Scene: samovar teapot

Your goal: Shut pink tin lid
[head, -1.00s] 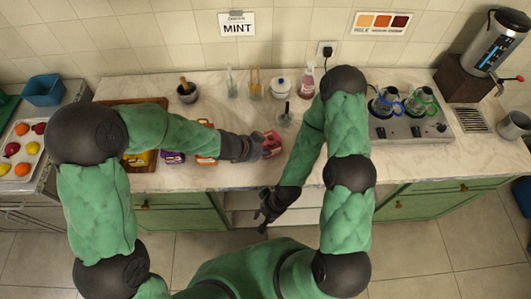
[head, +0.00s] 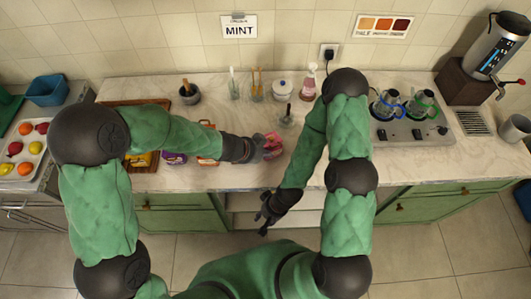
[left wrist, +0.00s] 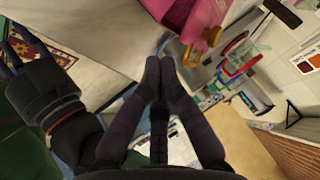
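The pink tin (head: 273,146) stands on the counter near its front edge, just right of my left gripper (head: 259,149) in the head view. In the left wrist view, part of the pink tin (left wrist: 187,14) fills the top, with a gold clasp at its lower edge. My left gripper (left wrist: 160,65) has its fingertips together with nothing between them, just below the tin in that picture. The lid's angle cannot be told clearly, as the gripper partly covers the tin. My right gripper (head: 266,213) hangs empty in front of the counter, fingers apart.
Orange (head: 208,158) and purple (head: 174,158) tins stand left of the pink one, partly behind my left arm. A small jar with a dark handle (head: 287,121) stands behind it. A white lidded pot (head: 282,89) and pink bottle (head: 308,86) stand farther back.

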